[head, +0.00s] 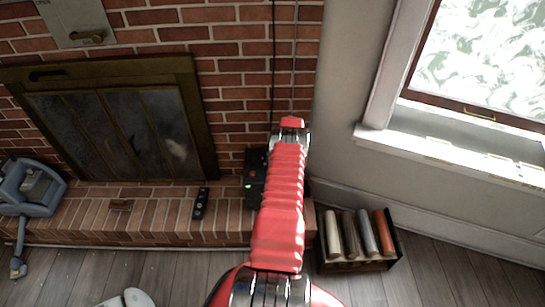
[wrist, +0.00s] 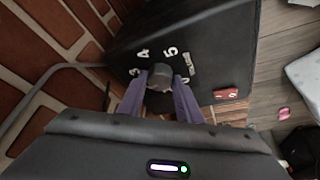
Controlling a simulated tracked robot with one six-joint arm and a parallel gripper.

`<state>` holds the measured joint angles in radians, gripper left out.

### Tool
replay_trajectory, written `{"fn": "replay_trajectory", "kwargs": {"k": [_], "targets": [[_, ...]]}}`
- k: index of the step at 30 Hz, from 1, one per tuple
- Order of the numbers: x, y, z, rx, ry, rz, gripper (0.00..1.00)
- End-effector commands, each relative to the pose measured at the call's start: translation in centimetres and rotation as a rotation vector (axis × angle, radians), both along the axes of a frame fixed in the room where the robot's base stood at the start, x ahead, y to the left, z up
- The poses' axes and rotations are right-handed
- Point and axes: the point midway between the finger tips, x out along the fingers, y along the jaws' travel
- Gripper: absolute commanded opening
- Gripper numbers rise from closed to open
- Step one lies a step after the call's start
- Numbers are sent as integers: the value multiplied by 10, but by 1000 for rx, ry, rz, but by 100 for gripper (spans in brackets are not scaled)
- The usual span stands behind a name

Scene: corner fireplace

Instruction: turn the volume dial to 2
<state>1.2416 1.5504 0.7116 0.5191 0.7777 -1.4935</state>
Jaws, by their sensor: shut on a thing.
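The volume dial (wrist: 159,74) is a round dark grey knob on the face of a black box (wrist: 215,45), in the wrist view. White numbers 3, 4 and 5 show around it; a 2 cannot be made out and the fingers cover part of the scale. My gripper (wrist: 161,84) has its two purple fingers shut on the dial, one on each side. Which number the dial points to cannot be told. In the head view the black box (head: 254,188) stands on the brick hearth, partly hidden by my red arm, which also hides the dial and fingers.
A red switch (wrist: 228,93) sits on the box face near the dial. A black remote (head: 201,203) lies on the brick hearth (head: 150,212). A rack of rolls (head: 357,240) stands right of my arm, below the window. A blue-grey device (head: 35,188) is far left.

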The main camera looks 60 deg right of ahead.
Motion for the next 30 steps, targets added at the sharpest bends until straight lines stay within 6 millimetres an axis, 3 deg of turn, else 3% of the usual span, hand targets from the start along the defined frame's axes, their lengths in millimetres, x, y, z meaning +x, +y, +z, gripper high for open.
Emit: {"fn": "replay_trajectory", "kwargs": {"k": [15,30], "targets": [[-5,-4,-1,-3,5,201,9],[-4,-3,-1,0,5,259,9]]}}
